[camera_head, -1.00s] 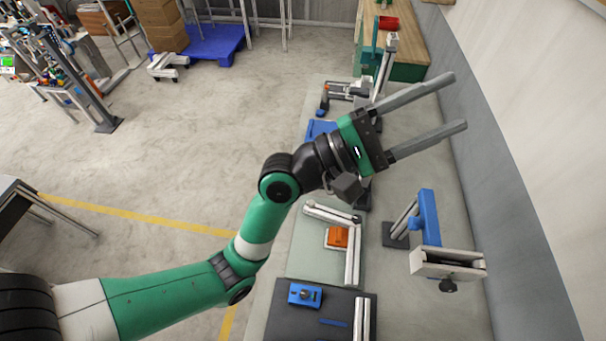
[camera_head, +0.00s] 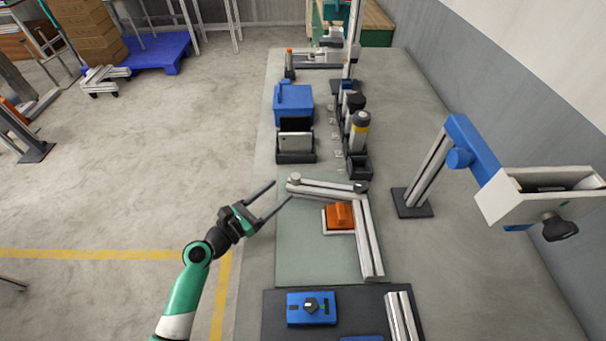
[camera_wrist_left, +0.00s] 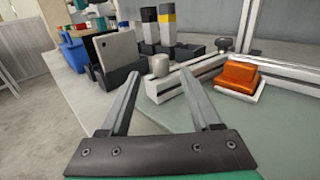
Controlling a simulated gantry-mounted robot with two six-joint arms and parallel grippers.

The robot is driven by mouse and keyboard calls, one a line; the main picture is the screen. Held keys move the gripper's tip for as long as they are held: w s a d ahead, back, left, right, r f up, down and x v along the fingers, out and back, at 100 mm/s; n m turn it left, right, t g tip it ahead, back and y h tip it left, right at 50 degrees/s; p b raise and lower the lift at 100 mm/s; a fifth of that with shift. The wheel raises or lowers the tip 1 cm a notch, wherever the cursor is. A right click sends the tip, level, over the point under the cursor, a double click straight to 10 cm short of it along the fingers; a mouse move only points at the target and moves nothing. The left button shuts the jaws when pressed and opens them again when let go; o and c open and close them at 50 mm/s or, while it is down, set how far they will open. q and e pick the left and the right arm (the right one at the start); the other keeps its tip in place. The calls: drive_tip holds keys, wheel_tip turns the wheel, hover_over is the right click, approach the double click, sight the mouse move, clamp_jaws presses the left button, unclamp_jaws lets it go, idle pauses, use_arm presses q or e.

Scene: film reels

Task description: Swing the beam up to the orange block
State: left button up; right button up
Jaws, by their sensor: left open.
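The beam (camera_head: 325,189) is a grey aluminium profile with a grey cylindrical peg at its left end and a dark knob (camera_head: 360,187) at its right end, where it meets a second, fixed-looking profile (camera_head: 370,240). The orange block (camera_head: 340,216) sits on a white base in the corner between the two profiles, apart from the beam. My left gripper (camera_head: 281,191) is open and empty, its fingertips just left of the peg. In the left wrist view the peg (camera_wrist_left: 160,66) shows beyond and between the open fingers, and the orange block (camera_wrist_left: 238,77) lies to the right.
A blue bin (camera_head: 294,103) and a dark holder with a grey panel stand behind the beam, beside dark cups (camera_head: 358,135). A lamp-like stand (camera_head: 430,165) rises at right. A dark mat with a blue block (camera_head: 311,308) lies in front. The bench's left edge is under my gripper.

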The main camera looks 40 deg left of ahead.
sight(299, 174)
use_arm(q)
drive_tip(key=w+b, duration=0.3)
drive_tip(key=w, duration=0.7)
drive_tip(key=shift+w+d, duration=0.15)
drive_tip(key=shift+w, duration=0.2)
clamp_jaws()
idle(0.8)
